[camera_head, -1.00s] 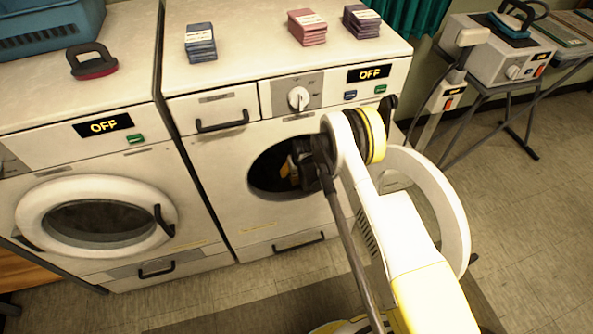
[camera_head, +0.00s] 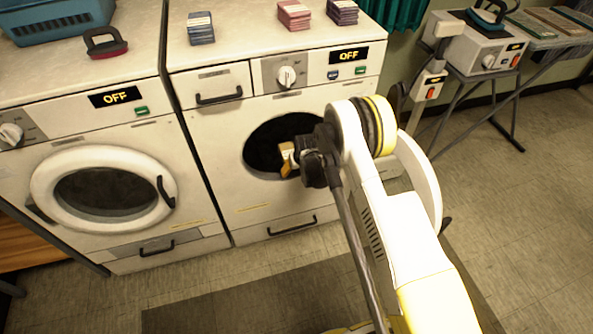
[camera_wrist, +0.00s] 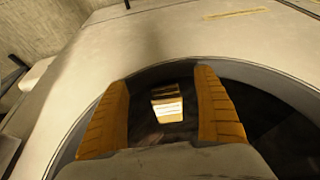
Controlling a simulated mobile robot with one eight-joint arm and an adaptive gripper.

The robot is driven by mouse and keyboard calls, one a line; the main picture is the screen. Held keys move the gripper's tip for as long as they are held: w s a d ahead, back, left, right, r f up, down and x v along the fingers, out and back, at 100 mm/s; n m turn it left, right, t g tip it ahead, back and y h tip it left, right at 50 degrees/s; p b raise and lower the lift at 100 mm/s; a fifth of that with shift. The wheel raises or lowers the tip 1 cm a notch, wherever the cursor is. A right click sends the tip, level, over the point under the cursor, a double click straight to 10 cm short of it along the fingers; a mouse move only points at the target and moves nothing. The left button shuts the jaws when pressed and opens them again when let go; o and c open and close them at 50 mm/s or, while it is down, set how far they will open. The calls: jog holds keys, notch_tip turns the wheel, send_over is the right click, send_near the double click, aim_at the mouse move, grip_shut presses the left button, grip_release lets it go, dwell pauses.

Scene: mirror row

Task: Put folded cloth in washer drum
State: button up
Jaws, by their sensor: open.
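The right washer's drum opening (camera_head: 268,140) is dark, and its round door (camera_head: 425,190) stands swung open to the right, partly behind my arm. My gripper (camera_head: 287,160) is at the opening with its orange fingers apart. In the wrist view, nothing is between the fingertips of my gripper (camera_wrist: 162,78). Beyond them, inside the dark drum, lies a small pale, banded piece that looks like a folded cloth (camera_wrist: 167,108), apart from the fingers. Folded cloth stacks, blue (camera_head: 201,28), red (camera_head: 294,15) and purple (camera_head: 342,12), sit on the washer top.
The left washer's door (camera_head: 105,193) is shut. An ironing table with a grey box (camera_head: 478,50) stands at right. The floor (camera_head: 520,220) at right is clear.

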jog(key=s+d+r, duration=0.3)
jog(key=r, duration=0.8)
jog(key=s+d+r+m+t, duration=0.1)
jog(key=s+d+r, duration=0.15)
jog(key=r, duration=0.95)
jog(key=s+d+r, duration=0.3)
jog(key=r, duration=0.8)
jog(key=s+d+r+m+t, duration=0.1)
jog(key=s+d+r, duration=0.2)
jog(key=s+r, duration=0.3)
jog(key=s+d+r, duration=0.2)
jog(key=s+r, duration=0.2)
jog(key=s, duration=0.4)
jog(key=s+d+m+h, duration=0.1)
jog(key=s+d, duration=0.2)
jog(key=s, duration=1.2)
jog(key=shift+s+f+t, duration=0.2)
jog(key=shift+f+t, duration=0.15)
jog(key=shift+t, duration=0.05)
